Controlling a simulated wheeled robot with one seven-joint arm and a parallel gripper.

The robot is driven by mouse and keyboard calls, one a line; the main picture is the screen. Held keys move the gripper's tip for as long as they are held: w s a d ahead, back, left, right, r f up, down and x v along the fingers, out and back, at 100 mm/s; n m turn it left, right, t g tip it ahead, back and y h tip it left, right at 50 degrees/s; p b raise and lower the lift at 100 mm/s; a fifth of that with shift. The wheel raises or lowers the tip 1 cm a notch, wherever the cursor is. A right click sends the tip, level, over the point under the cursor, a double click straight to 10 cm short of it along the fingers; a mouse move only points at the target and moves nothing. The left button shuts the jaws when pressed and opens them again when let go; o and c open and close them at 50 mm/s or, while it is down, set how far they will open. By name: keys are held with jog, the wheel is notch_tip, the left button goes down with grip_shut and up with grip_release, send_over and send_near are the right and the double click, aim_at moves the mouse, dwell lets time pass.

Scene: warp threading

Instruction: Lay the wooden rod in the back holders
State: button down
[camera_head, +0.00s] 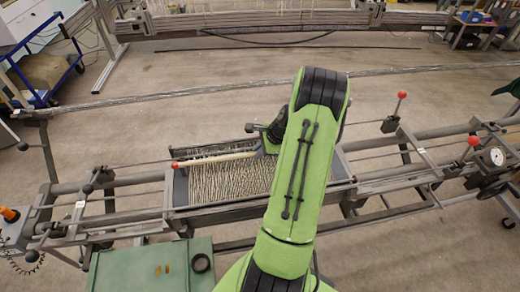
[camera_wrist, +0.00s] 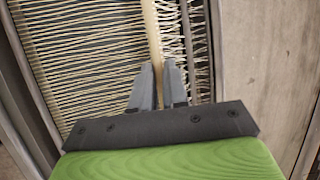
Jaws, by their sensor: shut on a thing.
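The wooden rod (camera_head: 215,159) is pale and lies nearly level across the far part of the threads in the head view. Its left end, by a red tip, is near the left side of the frame; its right end is hidden behind my arm. In the wrist view the rod (camera_wrist: 152,40) runs up from between the fingers of my gripper (camera_wrist: 160,75), which is shut on it. The gripper's fingertips are hidden in the head view. I cannot tell which parts are the back holders, or whether the rod touches them.
Pale warp threads (camera_head: 232,180) fill the metal frame (camera_head: 240,212) below the rod. Red-knobbed levers (camera_head: 401,96) stand to the right, with a dial gauge (camera_head: 496,156) beyond. A green table (camera_head: 120,270) with a black ring stands in front at left. Open floor lies behind the frame.

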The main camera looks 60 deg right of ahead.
jog(key=shift+f+b, duration=0.3)
jog(key=shift+f, duration=0.15)
dwell(0.3)
jog(key=c, duration=1.1)
grip_release()
jog(key=p+v, duration=0.2)
jog(key=v, duration=1.4)
jog(key=shift+f, duration=0.1)
jog(key=shift+w, duration=0.1)
